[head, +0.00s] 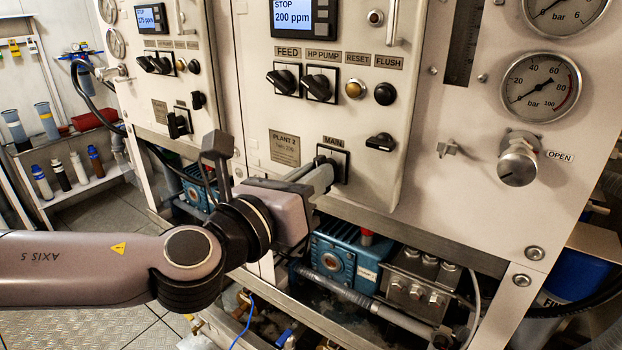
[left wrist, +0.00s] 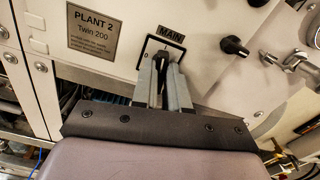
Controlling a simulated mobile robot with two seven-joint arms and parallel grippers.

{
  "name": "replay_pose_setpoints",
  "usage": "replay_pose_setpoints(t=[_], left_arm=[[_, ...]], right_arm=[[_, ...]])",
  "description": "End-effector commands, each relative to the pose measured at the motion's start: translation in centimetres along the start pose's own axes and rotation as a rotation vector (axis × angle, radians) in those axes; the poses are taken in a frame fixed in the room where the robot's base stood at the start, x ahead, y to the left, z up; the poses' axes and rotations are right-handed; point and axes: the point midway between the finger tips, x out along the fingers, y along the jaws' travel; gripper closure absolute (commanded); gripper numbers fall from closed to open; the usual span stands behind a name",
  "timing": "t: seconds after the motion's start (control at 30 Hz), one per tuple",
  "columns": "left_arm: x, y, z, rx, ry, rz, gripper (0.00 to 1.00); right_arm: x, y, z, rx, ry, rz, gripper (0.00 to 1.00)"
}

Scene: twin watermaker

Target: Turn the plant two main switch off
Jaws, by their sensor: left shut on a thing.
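The plant two main switch has a black square plate (head: 333,152) under a MAIN label on the front panel in the head view. In the left wrist view its black knob (left wrist: 160,58) sits between my grey finger pads, under the MAIN label (left wrist: 171,34). My left gripper (head: 326,175) is shut on this knob, and its fingers reach up to the panel. The gripper also shows in the left wrist view (left wrist: 161,75). The fingers cover most of the knob in the head view, and its exact turn is hard to tell. My right gripper is not in view.
The PLANT 2 plate (head: 284,147) is left of the switch. Above are the FEED knob (head: 283,80), HP PUMP knob (head: 318,86) and a display (head: 302,18) reading STOP, 200 ppm. Another black handle (head: 380,142) is to the right. A blue pump (head: 340,255) sits below the panel.

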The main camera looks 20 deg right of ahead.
Motion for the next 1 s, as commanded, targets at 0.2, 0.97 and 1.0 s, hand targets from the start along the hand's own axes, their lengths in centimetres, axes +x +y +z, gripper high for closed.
replay_pose_setpoints(t=[0.2,0.97,1.0], left_arm=[[0.0,0.1,-0.1,-0.206,0.002,0.002,1.0],[0.0,0.0,0.0,-0.927,0.001,0.003,1.0],[0.0,0.0,0.0,-0.965,0.002,0.003,1.0]], right_arm=[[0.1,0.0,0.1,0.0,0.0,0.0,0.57],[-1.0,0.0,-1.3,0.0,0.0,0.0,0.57],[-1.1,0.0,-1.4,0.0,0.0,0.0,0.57]])
